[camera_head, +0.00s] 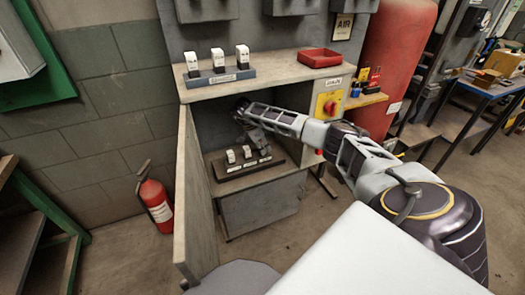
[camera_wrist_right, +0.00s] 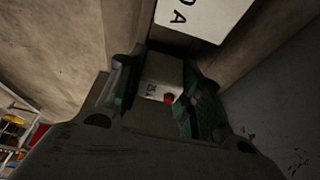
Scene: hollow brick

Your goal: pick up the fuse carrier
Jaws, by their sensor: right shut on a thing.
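The right gripper reaches into the open grey cabinet (camera_head: 258,215), above a dark lower rack (camera_head: 240,170) with small white-topped fuse carriers (camera_head: 231,157). In the right wrist view the right gripper (camera_wrist_right: 160,100) is shut on a fuse carrier (camera_wrist_right: 158,90). That carrier is pale, with a red dot and dark print, between the two green-lined fingers. I cannot tell whether it is still seated in the rack. The right gripper (camera_head: 252,138) is small and dark in the head view. My left gripper is not in view.
Another rack (camera_head: 220,77) with three white-topped carriers and a red tray (camera_head: 320,57) stand on the cabinet top. The cabinet door (camera_head: 193,200) is swung open on the left. A red extinguisher (camera_head: 155,200) stands by the wall. A white label (camera_wrist_right: 203,15) shows in the wrist view.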

